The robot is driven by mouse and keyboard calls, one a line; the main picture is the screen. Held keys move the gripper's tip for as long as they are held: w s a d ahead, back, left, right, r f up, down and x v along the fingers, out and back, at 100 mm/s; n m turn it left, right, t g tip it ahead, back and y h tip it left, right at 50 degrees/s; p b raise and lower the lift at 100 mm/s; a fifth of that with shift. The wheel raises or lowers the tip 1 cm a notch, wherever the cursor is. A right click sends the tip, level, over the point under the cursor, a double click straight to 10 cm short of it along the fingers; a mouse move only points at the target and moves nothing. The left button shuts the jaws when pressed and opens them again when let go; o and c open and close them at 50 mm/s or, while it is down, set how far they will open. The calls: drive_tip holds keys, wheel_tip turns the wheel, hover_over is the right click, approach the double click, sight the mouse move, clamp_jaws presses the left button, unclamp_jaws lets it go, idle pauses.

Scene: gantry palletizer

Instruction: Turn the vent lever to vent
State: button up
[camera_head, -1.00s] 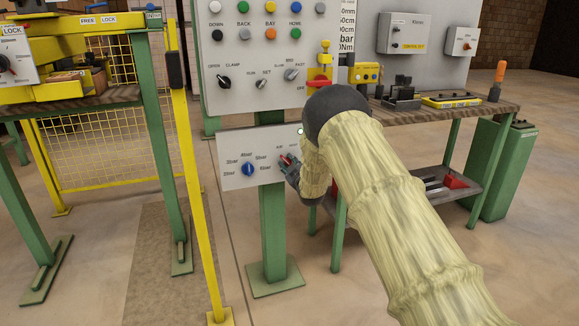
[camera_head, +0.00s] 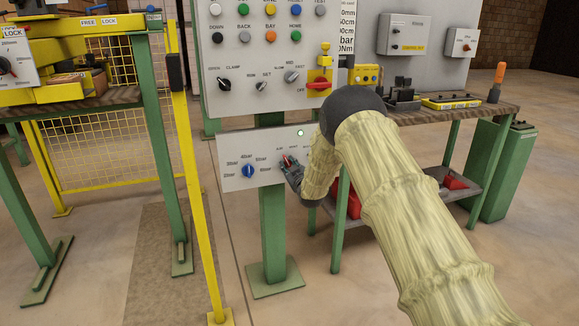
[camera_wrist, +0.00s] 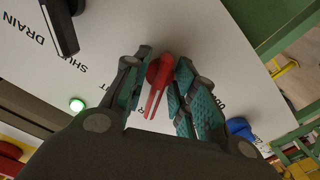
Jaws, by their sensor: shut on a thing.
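The red lever (camera_wrist: 158,85) is on a white panel (camera_wrist: 215,50), between the two teal-padded fingers of my gripper (camera_wrist: 160,88) in the wrist view. The gripper is shut on it. In the head view the red lever (camera_head: 287,160) shows small on the right of the lower grey panel (camera_head: 229,172), with my gripper (camera_head: 291,165) on it from the lower right. It points up and slightly left there, towards small labels too blurred to tell which position it marks.
A blue pressure knob (camera_head: 248,171) is left on the same panel. A black lever (camera_wrist: 62,25) beside the words DRAIN and SHUT, and a lit green lamp (camera_wrist: 77,104), lie near my gripper. A yellow post (camera_head: 193,180) stands left; a bench (camera_head: 440,122) stands right.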

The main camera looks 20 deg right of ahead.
drive_tip(key=m, duration=0.6)
drive_tip(key=shift+m+p, duration=0.3)
drive_tip(key=m+b, duration=0.1)
drive_tip(key=m, duration=0.5)
drive_tip(key=shift+f, duration=0.1)
drive_tip(key=shift+m, duration=0.3)
drive_tip(key=o, duration=0.7)
drive_tip(key=shift+c, duration=0.2)
drive_tip(key=s, duration=1.2)
drive_tip(key=shift+d, duration=0.2)
drive_tip(key=shift+f, duration=0.1)
